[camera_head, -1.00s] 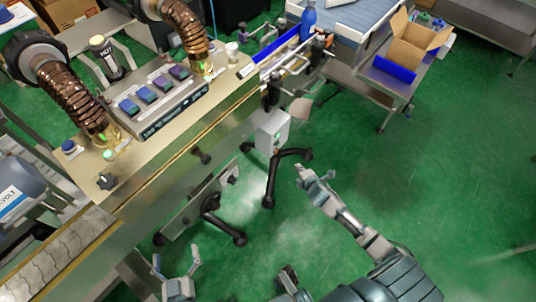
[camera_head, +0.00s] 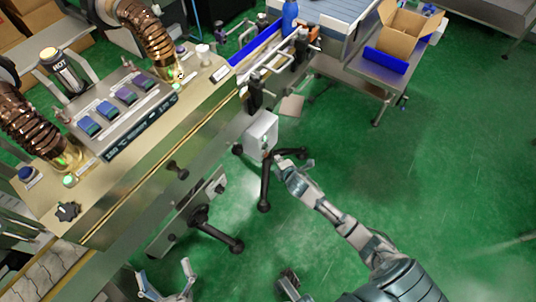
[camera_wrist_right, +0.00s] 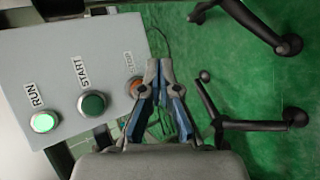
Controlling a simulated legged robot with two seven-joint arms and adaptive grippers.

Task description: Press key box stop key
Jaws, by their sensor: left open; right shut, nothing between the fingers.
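The key box (camera_head: 260,134) is a light grey box at the side of the long machine in the head view. In the right wrist view its face (camera_wrist_right: 62,80) carries a lit green RUN lamp (camera_wrist_right: 43,122), a dark green START key (camera_wrist_right: 92,104) and an orange-red STOP key (camera_wrist_right: 134,88). My right gripper (camera_wrist_right: 158,64) is shut and empty, with its fingers beside the STOP key and partly covering it; contact cannot be told. In the head view my right gripper (camera_head: 279,161) is just below the box. My left gripper (camera_head: 167,272) is open and empty at the bottom left.
The machine with its control panel (camera_head: 120,108) and rotary knob (camera_head: 67,211) fills the left. Black stand legs (camera_head: 265,185) reach out below the box. A cart with an open cardboard box (camera_head: 402,35) stands at the back right. The green floor (camera_head: 450,150) is clear on the right.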

